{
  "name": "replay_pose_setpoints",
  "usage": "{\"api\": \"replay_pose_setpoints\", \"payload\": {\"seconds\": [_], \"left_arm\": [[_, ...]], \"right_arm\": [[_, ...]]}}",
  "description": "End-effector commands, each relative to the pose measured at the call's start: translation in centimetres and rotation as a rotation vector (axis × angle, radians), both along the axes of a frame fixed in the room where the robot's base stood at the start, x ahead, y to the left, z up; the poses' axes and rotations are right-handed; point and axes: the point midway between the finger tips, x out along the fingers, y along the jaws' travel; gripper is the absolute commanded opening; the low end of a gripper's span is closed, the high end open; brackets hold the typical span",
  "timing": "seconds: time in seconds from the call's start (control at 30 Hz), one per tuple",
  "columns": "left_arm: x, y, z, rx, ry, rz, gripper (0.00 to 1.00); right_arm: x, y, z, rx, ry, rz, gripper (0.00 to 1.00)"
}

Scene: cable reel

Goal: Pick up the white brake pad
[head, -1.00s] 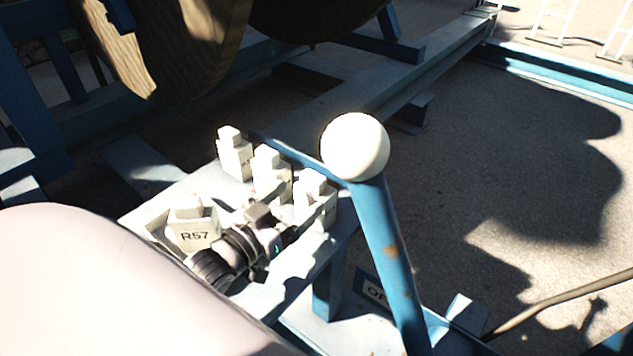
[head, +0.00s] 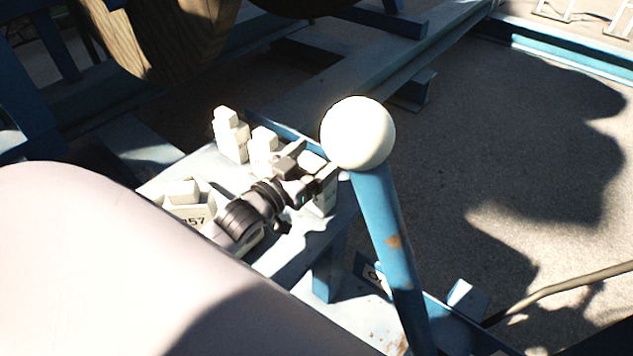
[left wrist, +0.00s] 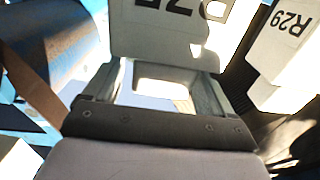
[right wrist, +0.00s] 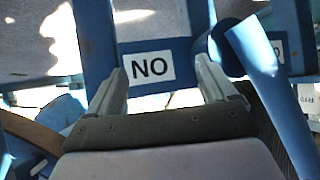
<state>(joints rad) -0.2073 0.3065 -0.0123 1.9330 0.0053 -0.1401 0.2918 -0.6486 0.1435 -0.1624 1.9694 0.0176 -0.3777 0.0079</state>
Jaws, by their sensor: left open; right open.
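Several white stepped blocks, which look like the brake pads, stand on a pale blue shelf (head: 285,268). One marked R57 (head: 185,200) is at the near left, and others are at the back left (head: 230,137) and back middle (head: 263,142). My left gripper (head: 312,160) is open above and around the top of the right-hand pad (head: 326,197), which it partly hides. In the left wrist view a pad with a partly visible upside-down label (left wrist: 165,40) lies between and beyond the open fingers. My right gripper (right wrist: 165,80) is open and empty, facing a blue beam.
A blue lever with a white ball knob (head: 358,134) rises close to the right of the left gripper. A pad marked R29 (left wrist: 285,50) is at the right in the left wrist view. A NO label (right wrist: 150,68) is on the blue beam. A wooden reel (head: 165,45) stands behind.

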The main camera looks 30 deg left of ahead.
Motion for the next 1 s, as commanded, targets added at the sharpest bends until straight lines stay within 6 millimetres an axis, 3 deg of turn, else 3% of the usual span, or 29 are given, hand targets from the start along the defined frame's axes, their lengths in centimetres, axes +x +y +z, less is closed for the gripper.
{"api": "replay_pose_setpoints", "payload": {"seconds": [0.37, 0.6, 0.63, 1.0], "left_arm": [[0.85, -0.09, -0.02, 0.000, 0.001, 0.000, 0.85], [0.84, -0.09, -0.02, 0.000, 0.001, 0.000, 0.07], [0.83, -0.09, -0.02, 0.000, 0.001, 0.000, 0.00], [0.89, -0.09, 0.58, 0.000, -0.009, -0.001, 0.00]], "right_arm": [[0.00, 0.09, 0.01, 0.001, -0.001, 0.002, 0.85], [0.01, 0.14, 0.02, 0.002, -0.001, 0.002, 0.85], [0.02, 0.15, 0.03, 0.002, -0.001, 0.002, 0.85], [0.07, 0.18, 0.16, 0.002, -0.002, 0.002, 0.85]]}}
